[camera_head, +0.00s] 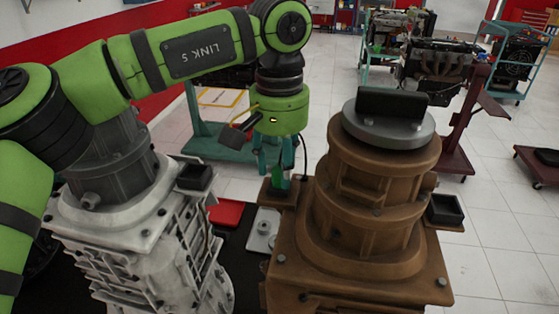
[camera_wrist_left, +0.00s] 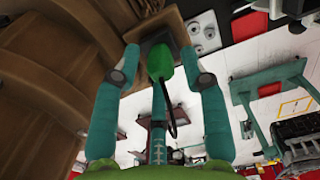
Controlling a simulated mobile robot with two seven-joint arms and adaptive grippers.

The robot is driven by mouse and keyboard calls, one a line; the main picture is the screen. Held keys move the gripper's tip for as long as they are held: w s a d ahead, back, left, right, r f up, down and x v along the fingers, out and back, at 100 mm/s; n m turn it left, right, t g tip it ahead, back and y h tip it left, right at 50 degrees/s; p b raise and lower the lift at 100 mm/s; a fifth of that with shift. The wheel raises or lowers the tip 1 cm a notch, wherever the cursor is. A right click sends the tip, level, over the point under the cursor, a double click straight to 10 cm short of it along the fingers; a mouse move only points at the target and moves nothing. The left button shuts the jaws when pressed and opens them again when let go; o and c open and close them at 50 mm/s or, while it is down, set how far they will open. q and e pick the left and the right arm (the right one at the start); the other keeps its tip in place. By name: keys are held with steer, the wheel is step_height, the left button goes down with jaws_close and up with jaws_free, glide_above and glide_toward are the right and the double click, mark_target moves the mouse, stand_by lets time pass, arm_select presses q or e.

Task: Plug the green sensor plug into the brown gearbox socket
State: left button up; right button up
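The brown gearbox (camera_head: 375,190) stands at centre right in the head view. Its side bracket (camera_head: 279,194) lies under my left gripper (camera_head: 275,160). In the left wrist view, the green sensor plug (camera_wrist_left: 160,62) sits at the dark socket (camera_wrist_left: 158,42) on the brown bracket, its black cable curling back towards me. The plug's far end is hidden, so I cannot tell how deep it sits. The teal fingers of my left gripper (camera_wrist_left: 160,57) stand on both sides of the plug, with a visible gap on each side. My right gripper is not in view.
A grey-white gearbox (camera_head: 150,235) stands at left, with a black socket (camera_head: 195,177). Another black socket (camera_head: 444,209) is on the brown gearbox's right side. A red tray (camera_head: 226,213) and grey plate (camera_head: 263,229) lie between the gearboxes. Engine stands fill the background.

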arm_select(q)
steer(key=shift+r, duration=0.1)
step_height(320, 180, up, 12)
stand_by(0.6)
